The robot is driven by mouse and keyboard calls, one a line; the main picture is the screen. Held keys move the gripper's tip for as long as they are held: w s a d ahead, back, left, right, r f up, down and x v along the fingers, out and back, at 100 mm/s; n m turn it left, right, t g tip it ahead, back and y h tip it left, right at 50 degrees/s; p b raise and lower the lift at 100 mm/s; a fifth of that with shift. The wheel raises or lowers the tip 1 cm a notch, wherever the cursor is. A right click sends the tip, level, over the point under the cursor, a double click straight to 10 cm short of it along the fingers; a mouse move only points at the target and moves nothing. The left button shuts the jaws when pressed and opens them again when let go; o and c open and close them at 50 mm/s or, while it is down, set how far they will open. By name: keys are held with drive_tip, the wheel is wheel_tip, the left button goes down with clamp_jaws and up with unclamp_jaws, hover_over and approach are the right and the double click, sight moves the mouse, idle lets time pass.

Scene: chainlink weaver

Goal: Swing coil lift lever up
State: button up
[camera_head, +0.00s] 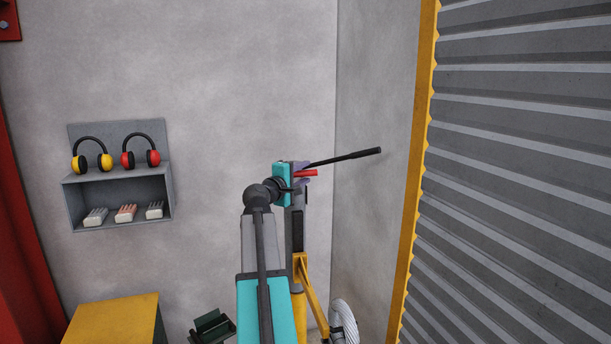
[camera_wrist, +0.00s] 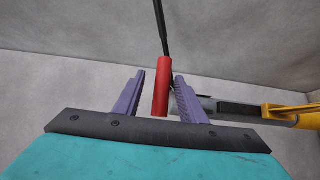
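A red cylinder (camera_wrist: 161,88) lies between the two purple fingers of my gripper (camera_wrist: 159,76) in the wrist view. The fingers are apart; the right one is close to the cylinder, with a gap on the left. I cannot tell whether either touches it. A long black lever rod (camera_head: 345,158) slants up to the right beyond the gripper, and it also shows in the wrist view (camera_wrist: 161,30). In the head view my gripper (camera_head: 303,175) is small and partly covers the lever's near end.
A yellow post with an arm (camera_head: 311,290) stands below the lever, beside a coil of wire (camera_head: 344,323). A grey wall is behind, and a corrugated shutter (camera_head: 520,170) is at right. A shelf (camera_head: 120,200) with earmuffs hangs at left, above a yellow-topped cabinet (camera_head: 115,318).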

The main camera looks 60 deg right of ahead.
drive_tip(key=a+b, duration=0.3)
drive_tip(key=a, duration=0.8)
drive_tip(key=shift+w+a+b, duration=0.4)
drive_tip(key=shift+r, duration=0.1)
